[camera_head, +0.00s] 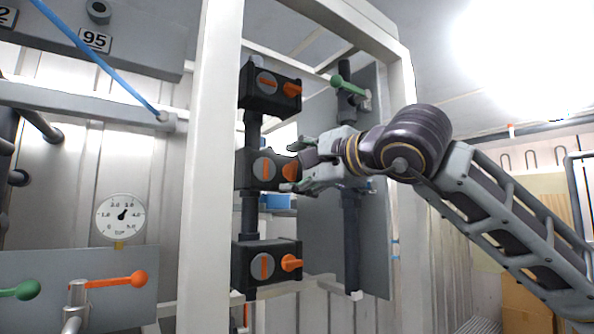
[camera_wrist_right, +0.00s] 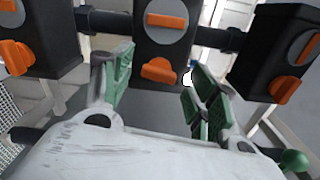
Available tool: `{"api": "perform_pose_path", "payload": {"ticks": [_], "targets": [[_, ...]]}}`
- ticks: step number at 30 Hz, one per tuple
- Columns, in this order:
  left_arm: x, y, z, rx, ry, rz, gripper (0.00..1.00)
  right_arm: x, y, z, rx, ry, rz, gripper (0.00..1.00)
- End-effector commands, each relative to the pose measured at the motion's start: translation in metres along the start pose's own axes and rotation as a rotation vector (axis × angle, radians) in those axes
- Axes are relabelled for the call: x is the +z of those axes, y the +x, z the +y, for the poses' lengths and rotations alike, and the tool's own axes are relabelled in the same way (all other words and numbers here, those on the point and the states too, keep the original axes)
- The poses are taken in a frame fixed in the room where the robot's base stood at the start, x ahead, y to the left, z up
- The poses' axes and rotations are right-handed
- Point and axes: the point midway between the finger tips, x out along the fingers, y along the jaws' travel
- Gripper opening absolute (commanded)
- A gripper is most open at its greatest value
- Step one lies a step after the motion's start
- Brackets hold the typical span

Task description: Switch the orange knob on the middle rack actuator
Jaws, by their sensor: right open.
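Three black actuators stand in a column on the rack in the head view. The middle actuator (camera_head: 254,170) has a grey dial with an orange bar and an orange knob (camera_head: 291,171) on its right-hand face. My right gripper (camera_head: 297,168) is open at this knob, with its fingertips close to it. In the right wrist view the middle orange knob (camera_wrist_right: 160,71) shows between and just beyond the green-padded fingers of the right gripper (camera_wrist_right: 158,88). I cannot tell whether the fingers touch it. My left gripper is not in view.
The upper actuator (camera_head: 262,88) and lower actuator (camera_head: 255,265) sit above and below on the same pipe. A white frame post (camera_head: 208,180) stands left of them. A green-handled valve (camera_head: 345,85) and grey panel (camera_head: 372,240) are behind my right arm. A gauge (camera_head: 121,217) hangs at left.

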Motion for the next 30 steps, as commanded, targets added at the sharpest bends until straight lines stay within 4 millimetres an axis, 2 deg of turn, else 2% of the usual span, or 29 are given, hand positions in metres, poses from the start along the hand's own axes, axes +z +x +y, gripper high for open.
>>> {"api": "perform_pose_path", "payload": {"ticks": [21, 30], "targets": [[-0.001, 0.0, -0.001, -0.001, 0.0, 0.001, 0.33, -0.001, -0.094, 0.0, 0.0, -0.001, 0.001, 0.59], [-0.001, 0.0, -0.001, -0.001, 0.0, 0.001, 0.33, 0.0, -0.109, 0.001, 0.001, -0.001, -0.001, 0.59]]}}
